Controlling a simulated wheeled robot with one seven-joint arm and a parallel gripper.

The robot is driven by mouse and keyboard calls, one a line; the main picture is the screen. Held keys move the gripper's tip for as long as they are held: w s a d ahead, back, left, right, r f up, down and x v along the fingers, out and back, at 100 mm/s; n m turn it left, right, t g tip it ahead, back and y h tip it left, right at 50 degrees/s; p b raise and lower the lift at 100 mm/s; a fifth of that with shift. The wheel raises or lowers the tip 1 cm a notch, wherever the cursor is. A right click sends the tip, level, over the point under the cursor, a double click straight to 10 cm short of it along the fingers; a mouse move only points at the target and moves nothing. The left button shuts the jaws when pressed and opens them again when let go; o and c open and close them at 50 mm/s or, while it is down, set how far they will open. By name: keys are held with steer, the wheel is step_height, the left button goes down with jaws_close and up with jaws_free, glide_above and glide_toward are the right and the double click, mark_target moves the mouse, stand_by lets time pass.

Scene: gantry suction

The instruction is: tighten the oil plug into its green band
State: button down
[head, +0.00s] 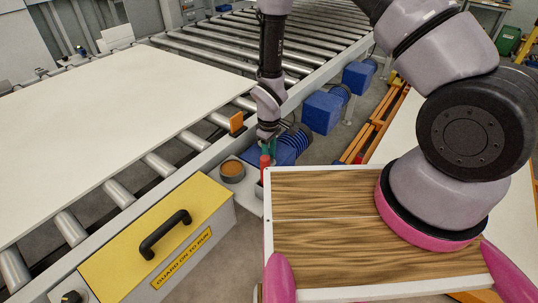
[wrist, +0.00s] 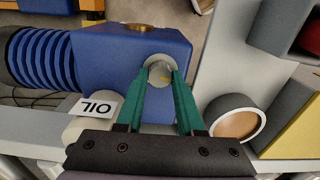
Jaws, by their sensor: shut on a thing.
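The oil plug (wrist: 160,72) shows end-on as a round, pale grey piece at the blue gearbox (wrist: 115,55). My gripper (wrist: 162,76) is shut on it, with one teal fingertip on each side. In the head view my gripper (head: 268,148) points down at the near end of the blue gearbox (head: 285,150), and the plug is hidden there. A white OIL label (wrist: 96,107) lies left of the fingers. I cannot make out the green band or where the plug's mark stands against it.
A round tin (head: 232,171) with brown contents stands beside the gearbox. A red object (head: 264,163) is close to my gripper. The yellow guard box (head: 150,235) with a black handle stands at front left. Conveyor rollers (head: 160,168) and a white panel (head: 90,110) lie behind it.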

steer(key=shift+m, duration=0.6)
steer(key=c, duration=0.5)
jaws_free()
step_height(320, 180, up, 11)
steer(key=shift+f, duration=0.1)
